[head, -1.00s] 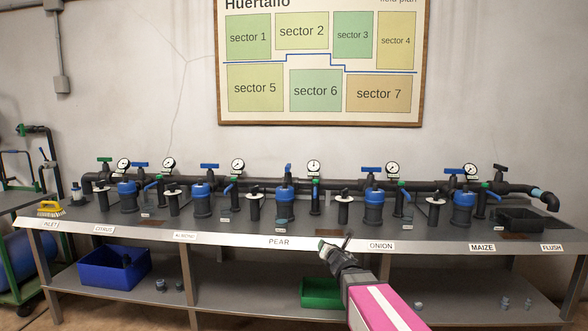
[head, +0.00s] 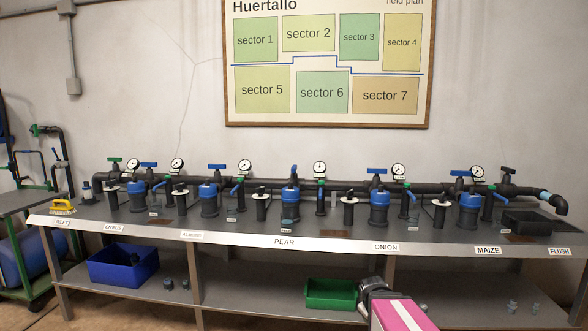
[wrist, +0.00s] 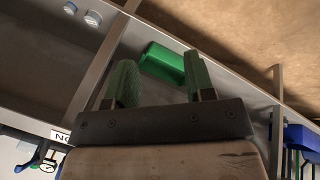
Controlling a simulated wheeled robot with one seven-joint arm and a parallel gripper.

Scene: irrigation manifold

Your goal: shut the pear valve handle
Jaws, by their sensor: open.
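The pear valve handle (head: 294,170) is a blue handle above a blue-topped filter body, behind the PEAR label (head: 284,242). It looks narrow, as if seen end-on, while the neighbouring blue handles lie crosswise. A smaller blue lever (head: 324,186) stands to its right; I cannot tell which sector it belongs to. In the head view my gripper is low in front of the bench, right of the PEAR label, its fingers hidden. In the wrist view my gripper (wrist: 158,75) is open and empty, with two green fingers well apart. It is away from the handle.
A long grey bench (head: 235,236) carries the manifold, gauges and several filters. A green bin (head: 331,293) and a blue bin (head: 122,264) sit on the lower shelf; the green bin (wrist: 163,62) shows beyond my fingers. A yellow brush (head: 63,206) lies at the left end.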

